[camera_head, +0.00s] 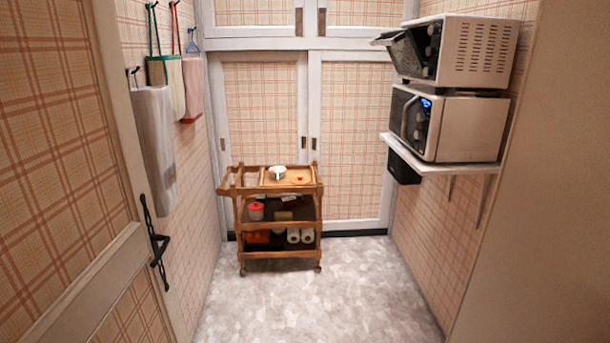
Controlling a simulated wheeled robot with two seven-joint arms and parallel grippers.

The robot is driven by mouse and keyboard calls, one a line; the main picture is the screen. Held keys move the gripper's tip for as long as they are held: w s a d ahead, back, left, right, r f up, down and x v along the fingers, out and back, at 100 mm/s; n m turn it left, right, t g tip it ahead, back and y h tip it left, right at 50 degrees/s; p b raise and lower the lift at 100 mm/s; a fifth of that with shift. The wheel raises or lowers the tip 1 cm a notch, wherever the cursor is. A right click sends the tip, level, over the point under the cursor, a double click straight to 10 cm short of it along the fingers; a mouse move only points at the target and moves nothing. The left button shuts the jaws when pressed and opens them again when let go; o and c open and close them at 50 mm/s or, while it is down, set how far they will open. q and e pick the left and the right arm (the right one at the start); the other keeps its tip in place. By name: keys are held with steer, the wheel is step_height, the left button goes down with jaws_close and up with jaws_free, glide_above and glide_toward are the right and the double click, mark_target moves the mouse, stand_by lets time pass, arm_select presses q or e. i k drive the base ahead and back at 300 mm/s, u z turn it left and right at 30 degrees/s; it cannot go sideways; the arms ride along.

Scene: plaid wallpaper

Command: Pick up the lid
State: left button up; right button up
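A wooden serving cart (282,225) stands on the floor ahead, against the back cabinets. On its top lies a wooden tray (300,178) with a small white cup or pot (278,172) and a tiny reddish item. A white container with a red top (256,206) stands on the middle shelf at the left; its red top may be a lid. I cannot tell for sure which thing is the lid at this distance. Neither of my grippers is in view.
White paper rolls (300,236) lie on the lower shelf. Two ovens (467,125) stand stacked on a wall shelf (444,167) at the right; the upper oven's door hangs open. Aprons or cloths (168,88) hang at the left. The grey floor (310,300) before the cart is clear.

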mark_target(299, 180)
steer(key=i, duration=3.95)
steer(key=u, duration=1.2)
